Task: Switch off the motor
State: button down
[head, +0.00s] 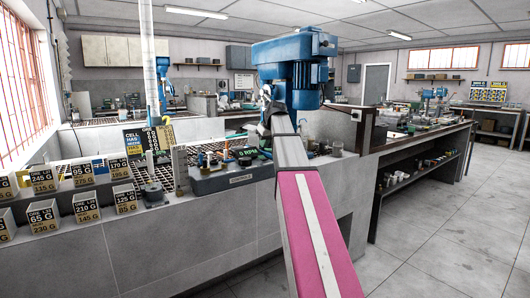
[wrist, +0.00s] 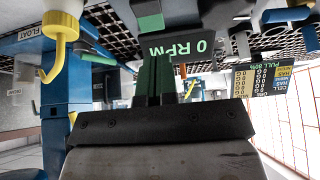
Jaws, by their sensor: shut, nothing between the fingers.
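The blue motor (head: 297,68) stands on the flotation machine behind my arm in the head view. The control unit (head: 222,180) sits on the bench edge below it, with a display reading 0 RPM (head: 247,153). In the wrist view the display (wrist: 192,47) is just beyond and right of my fingertips. My arm hides the gripper in the head view. I cannot make out the motor's switch clearly.
Labelled ore boxes (head: 43,180) stand on the bench at left. A cell sign (head: 139,139) stands behind the control unit. In the wrist view a yellow hook-shaped pipe (wrist: 60,40) is at left and the sign (wrist: 262,82) at right. The floor (head: 450,230) at right is clear.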

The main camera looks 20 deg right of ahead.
jog(key=s+d+r, duration=0.1)
jog(key=s+r, duration=0.5)
jog(key=shift+d, duration=0.4)
